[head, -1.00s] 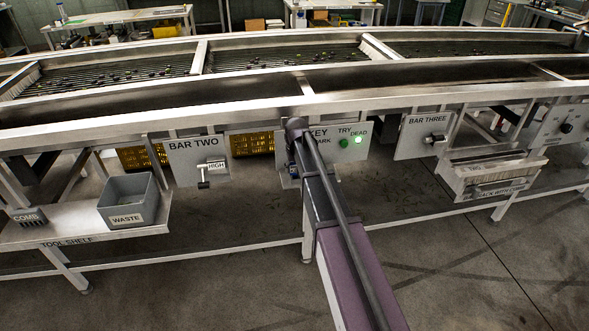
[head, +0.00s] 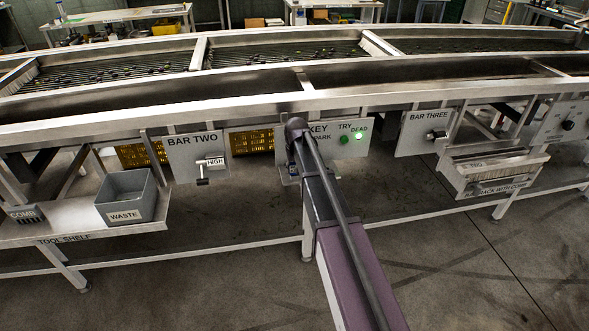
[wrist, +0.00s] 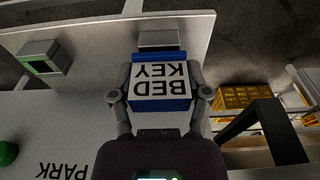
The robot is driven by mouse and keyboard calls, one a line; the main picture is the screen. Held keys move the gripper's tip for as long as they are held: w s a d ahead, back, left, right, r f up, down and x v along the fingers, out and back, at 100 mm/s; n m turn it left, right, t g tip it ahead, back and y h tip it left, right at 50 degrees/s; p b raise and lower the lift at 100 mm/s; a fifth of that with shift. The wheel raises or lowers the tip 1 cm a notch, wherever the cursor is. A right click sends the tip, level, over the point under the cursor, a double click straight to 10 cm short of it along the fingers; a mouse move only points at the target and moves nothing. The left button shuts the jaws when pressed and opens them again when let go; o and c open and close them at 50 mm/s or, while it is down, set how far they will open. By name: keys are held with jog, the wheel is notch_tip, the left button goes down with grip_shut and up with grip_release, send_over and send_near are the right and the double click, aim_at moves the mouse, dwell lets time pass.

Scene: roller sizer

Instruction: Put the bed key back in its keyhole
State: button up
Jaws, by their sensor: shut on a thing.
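The bed key (wrist: 160,88) is a blue block with a white face lettered BED KEY, upside down in the wrist view. My gripper (wrist: 160,98) is shut on it, one finger on each side. A grey block (wrist: 158,40) on the panel lies directly beyond the key; whether the key is in it or only close to it I cannot tell. A second grey block with a dark, green-edged opening (wrist: 42,62) stands to the left. The panel (head: 357,152) reads KEY, PARK, TRY and DEAD in the head view. There my arm hides most of the gripper and key.
A waste bin (head: 128,196) stands on the tool shelf at left. Yellow crates (wrist: 245,97) are behind the frame.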

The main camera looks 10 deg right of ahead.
jog(key=shift+f, duration=0.2)
jog(key=o, duration=1)
jog(key=shift+r, duration=0.15)
